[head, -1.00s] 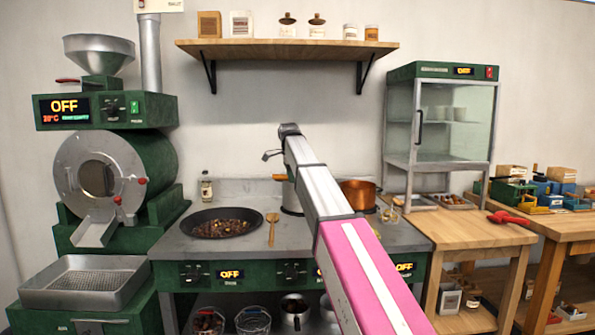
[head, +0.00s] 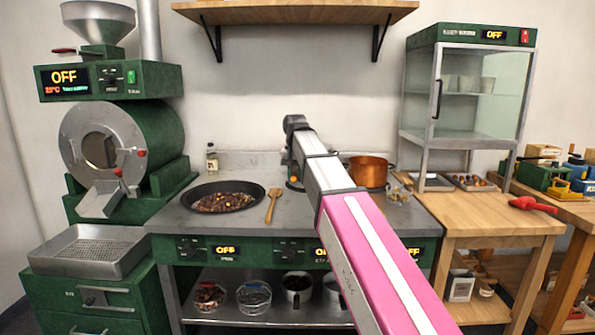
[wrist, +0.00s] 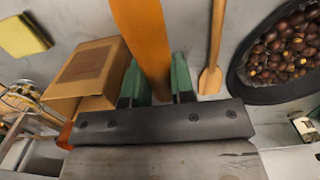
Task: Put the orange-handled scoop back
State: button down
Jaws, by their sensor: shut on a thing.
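The orange handle (wrist: 143,40) of the scoop runs up between the green fingers of my gripper (wrist: 157,85) in the wrist view. The fingers are shut on it. The scoop's bowl is not visible there. In the head view my pink and grey arm reaches over the steel counter and hides most of the gripper. A small orange bit (head: 293,179) shows beside the arm's far end, perhaps the handle.
A pan of chestnuts (head: 222,183) and a wooden spatula (head: 273,206) lie on the counter, left of the arm. A copper pot (head: 369,171) stands to the right. The wrist view shows a cardboard box (wrist: 75,82) and yellow sponge (wrist: 24,36).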

jog(key=shift+s+f, duration=0.1)
jog(key=shift+f, duration=4.4)
jog(key=shift+f, duration=0.45)
jog(key=c, duration=0.9)
grip_release()
